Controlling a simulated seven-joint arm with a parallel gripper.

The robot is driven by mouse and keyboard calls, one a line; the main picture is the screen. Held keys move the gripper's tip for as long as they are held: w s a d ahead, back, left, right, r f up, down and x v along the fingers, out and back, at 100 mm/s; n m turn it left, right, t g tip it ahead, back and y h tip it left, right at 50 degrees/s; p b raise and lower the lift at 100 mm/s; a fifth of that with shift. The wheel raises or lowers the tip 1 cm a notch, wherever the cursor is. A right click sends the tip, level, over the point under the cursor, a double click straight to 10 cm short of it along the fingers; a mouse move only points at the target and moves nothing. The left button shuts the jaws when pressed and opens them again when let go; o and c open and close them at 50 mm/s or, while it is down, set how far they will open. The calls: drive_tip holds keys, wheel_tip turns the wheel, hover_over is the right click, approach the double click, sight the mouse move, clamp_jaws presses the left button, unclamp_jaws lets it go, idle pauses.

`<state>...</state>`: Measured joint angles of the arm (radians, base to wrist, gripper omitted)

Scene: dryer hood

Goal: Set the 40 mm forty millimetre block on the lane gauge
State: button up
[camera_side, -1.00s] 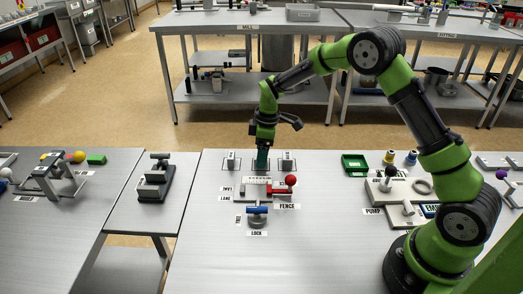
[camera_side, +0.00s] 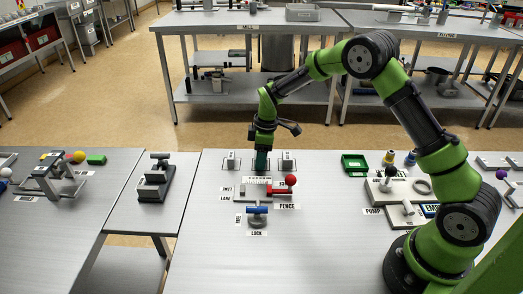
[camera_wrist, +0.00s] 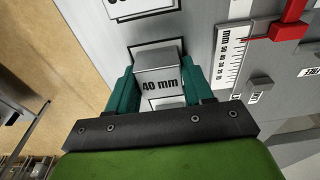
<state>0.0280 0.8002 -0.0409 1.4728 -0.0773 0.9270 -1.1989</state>
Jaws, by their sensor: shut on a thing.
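The 40 mm block (camera_wrist: 157,70) is a grey block with "40 mm" in black on its face. In the wrist view it sits between the teal fingers of my gripper (camera_wrist: 158,84), which is shut on it. It appears to be at its outlined spot on the table; I cannot tell whether it touches the surface. In the side view my gripper (camera_side: 261,163) points down behind the lane gauge (camera_side: 243,190) and hides the block. The gauge has a mm scale (camera_wrist: 232,56) and a red fence (camera_wrist: 288,24) with a red ball knob (camera_side: 291,180).
Other grey blocks stand at left (camera_side: 232,161) and right (camera_side: 288,161) of my gripper. A blue-handled lock (camera_side: 257,210) is at the gauge's front. A green tray (camera_side: 355,164) and a pump fixture (camera_side: 398,191) are to the right.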

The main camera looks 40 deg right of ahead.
wheel_tip(320, 180, up, 8)
drive_tip(key=shift+r, duration=0.1)
wheel_tip(320, 180, up, 2)
drive_tip(key=a, duration=0.2)
hover_over(254, 192)
drive_tip(key=f, duration=0.4)
drive_tip(key=shift+s+d+f, duration=0.15)
drive_tip(key=shift+s+f, duration=0.1)
drive_tip(key=shift+f, duration=2.35)
drive_tip(key=shift+f, duration=0.1)
drive_tip(key=o, duration=1.2)
drive_tip(key=shift+c, duration=0.2)
